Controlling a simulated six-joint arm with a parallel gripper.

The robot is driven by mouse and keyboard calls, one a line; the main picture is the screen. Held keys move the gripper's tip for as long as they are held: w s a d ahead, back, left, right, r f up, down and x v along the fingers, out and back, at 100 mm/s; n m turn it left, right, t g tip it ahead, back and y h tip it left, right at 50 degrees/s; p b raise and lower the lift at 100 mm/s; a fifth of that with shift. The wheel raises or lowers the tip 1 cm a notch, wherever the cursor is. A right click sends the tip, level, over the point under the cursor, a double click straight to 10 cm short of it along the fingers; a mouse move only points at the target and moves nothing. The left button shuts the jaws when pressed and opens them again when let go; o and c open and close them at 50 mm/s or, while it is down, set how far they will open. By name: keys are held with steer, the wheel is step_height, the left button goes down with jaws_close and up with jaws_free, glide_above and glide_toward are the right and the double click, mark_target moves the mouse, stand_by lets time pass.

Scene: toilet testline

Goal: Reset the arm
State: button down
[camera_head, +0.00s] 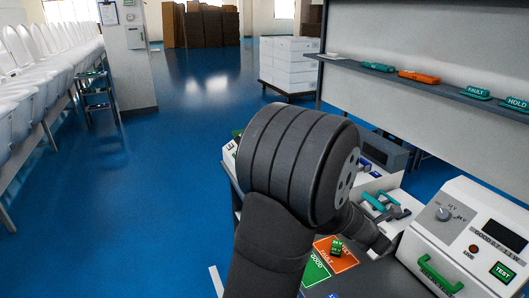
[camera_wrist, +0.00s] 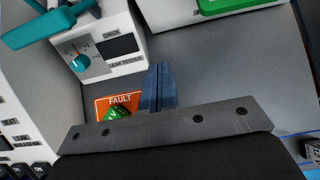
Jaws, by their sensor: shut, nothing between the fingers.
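My gripper (camera_wrist: 158,88) shows in the wrist view with its two dark fingers together and nothing between them. It hangs above the grey bench top beside the orange FAULT card (camera_wrist: 105,101). A small green piece (camera_wrist: 117,113) lies on that card, partly hidden by my gripper's mount. In the head view my dark arm fills the middle and hides part of the bench. The FAULT card (camera_head: 347,262) and the green GOOD card (camera_head: 315,272) lie in front of it, with the green piece (camera_head: 337,247) on the FAULT card.
A white tester (camera_head: 458,240) with a knob and green handle stands at the right. A leak tester (camera_wrist: 103,45) with teal parts stands near my fingers. A shelf (camera_head: 450,92) holds green and orange pieces. Toilets (camera_head: 30,75) line the left; the blue floor between is open.

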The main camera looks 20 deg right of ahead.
glide_toward(404, 248)
step_height(404, 248, down, 4)
steer(key=shift+s+f, duration=0.1)
steer(key=d, duration=0.2)
steer(key=shift+d, duration=1.15)
steer(key=shift+a, duration=0.65)
steer(key=a+f+v, duration=0.1)
steer(key=v, duration=1.1)
steer(key=shift+a+f, duration=0.15)
steer(key=shift+f, duration=0.05)
